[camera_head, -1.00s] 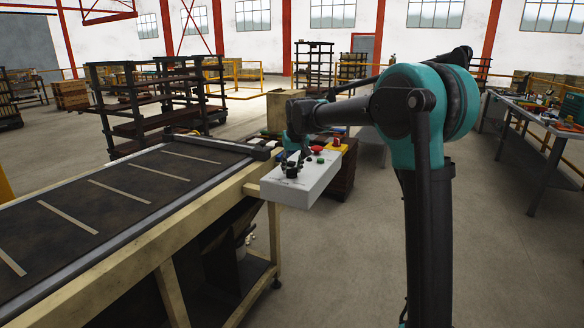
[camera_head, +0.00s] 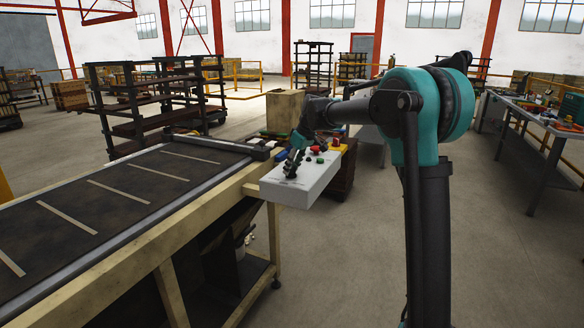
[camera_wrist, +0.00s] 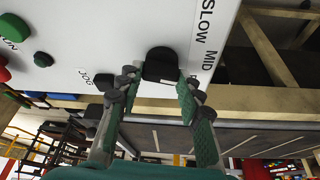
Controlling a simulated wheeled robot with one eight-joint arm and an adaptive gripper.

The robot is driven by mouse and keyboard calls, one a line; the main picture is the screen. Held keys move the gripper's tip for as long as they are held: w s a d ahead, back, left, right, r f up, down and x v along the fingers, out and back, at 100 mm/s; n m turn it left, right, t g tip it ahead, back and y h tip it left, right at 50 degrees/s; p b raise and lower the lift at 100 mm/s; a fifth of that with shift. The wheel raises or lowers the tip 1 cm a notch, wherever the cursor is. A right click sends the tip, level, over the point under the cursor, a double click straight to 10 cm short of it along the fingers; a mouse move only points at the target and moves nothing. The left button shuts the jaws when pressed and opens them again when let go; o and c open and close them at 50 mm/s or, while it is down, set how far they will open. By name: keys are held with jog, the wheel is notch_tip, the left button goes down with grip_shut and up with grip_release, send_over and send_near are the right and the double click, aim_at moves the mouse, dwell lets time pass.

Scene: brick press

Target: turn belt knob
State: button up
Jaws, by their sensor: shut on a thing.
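The black belt knob (camera_wrist: 160,64) sits on the white control box (camera_head: 308,188), beside the printed words SLOW and MID. In the wrist view its outer end lies between the two green-padded fingertips of my gripper (camera_wrist: 160,82). The fingers are shut on the knob from both sides. The knob's pointer direction cannot be told. In the head view my gripper (camera_head: 293,163) reaches down onto the left part of the box top, and its fingers mostly hide the knob.
Red and green buttons (camera_head: 314,149) sit on the box near my gripper. A JOG button (camera_wrist: 103,80) is close to one finger in the wrist view. The conveyor belt (camera_head: 120,190) runs left of the box. Open floor (camera_head: 340,270) lies at the right.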

jog(key=shift+w+n+g, duration=0.1)
jog(key=shift+n+g, duration=0.3)
jog(key=shift+n, duration=0.7)
jog(key=o, duration=1.2)
jog(key=shift+c, duration=0.2)
jog(key=v, duration=1.2)
jog(key=shift+d, duration=0.25)
jog(key=shift+d+f, duration=0.1)
jog(key=shift+f, duration=0.05)
